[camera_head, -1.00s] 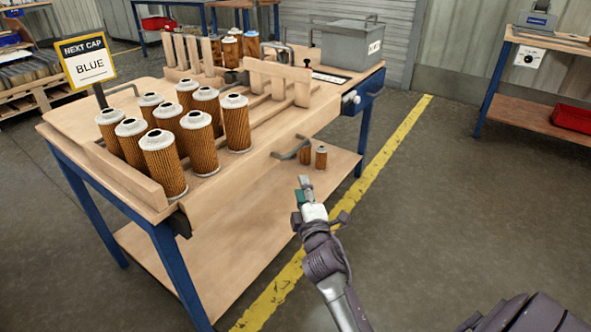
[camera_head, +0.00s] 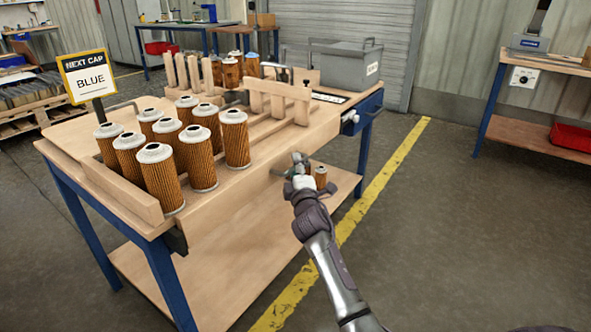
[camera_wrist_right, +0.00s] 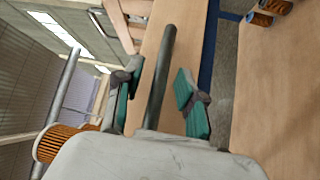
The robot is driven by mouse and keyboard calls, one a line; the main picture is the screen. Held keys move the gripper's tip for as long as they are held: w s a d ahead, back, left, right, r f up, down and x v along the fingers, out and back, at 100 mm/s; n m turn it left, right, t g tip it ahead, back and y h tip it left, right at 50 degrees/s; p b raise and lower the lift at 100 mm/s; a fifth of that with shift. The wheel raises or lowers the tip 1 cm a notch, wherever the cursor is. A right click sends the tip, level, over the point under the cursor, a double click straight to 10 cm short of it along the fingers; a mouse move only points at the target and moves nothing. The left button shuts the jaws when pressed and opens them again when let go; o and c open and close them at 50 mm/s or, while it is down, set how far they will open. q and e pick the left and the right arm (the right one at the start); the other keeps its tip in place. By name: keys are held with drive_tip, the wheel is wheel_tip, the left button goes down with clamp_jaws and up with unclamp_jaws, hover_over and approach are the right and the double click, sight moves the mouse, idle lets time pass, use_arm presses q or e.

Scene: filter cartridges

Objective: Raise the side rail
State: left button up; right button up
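The side rail (camera_head: 225,200) is a pale wooden board along the workbench's near long side, hanging down below the bench top. Its dark bar handle (camera_head: 278,171) is near the right end and partly hidden by my right gripper (camera_head: 299,162). In the right wrist view, the handle (camera_wrist_right: 158,80) runs between the green-padded fingers of my right gripper (camera_wrist_right: 160,88). The fingers are apart, with visible gaps on both sides of the bar. My left gripper is in neither current view.
A grey box (camera_head: 345,62) stands at the far end. A small cartridge (camera_head: 320,177) stands on the lower shelf (camera_head: 200,270).

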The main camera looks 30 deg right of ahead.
use_arm(q)
drive_tip(key=shift+r, duration=0.15)
use_arm(e)
drive_tip(key=shift+w, duration=0.1)
clamp_jaws()
drive_tip(key=shift+r, duration=0.2)
wheel_tip(320, 180, up, 3)
drive_tip(key=p, duration=0.3)
drive_tip(key=shift+f, duration=0.1)
use_arm(q)
drive_tip(key=s+a+f+g+y+p, duration=0.1)
drive_tip(key=s+a+f+g, duration=0.2)
drive_tip(key=s+f+g, duration=0.3)
drive_tip(key=s+a+f+g+y+p, duration=0.1)
drive_tip(key=s+a+f+g+y, duration=0.1)
drive_tip(key=s+f+g, duration=0.4)
drive_tip(key=s+a, duration=0.1)
drive_tip(key=s, duration=0.2)
drive_tip(key=shift+s+f+n, duration=0.15)
drive_tip(key=shift+s+n, duration=0.15)
use_arm(e)
wheel_tip(320, 180, up, 3)
drive_tip(key=shift+f, duration=0.2)
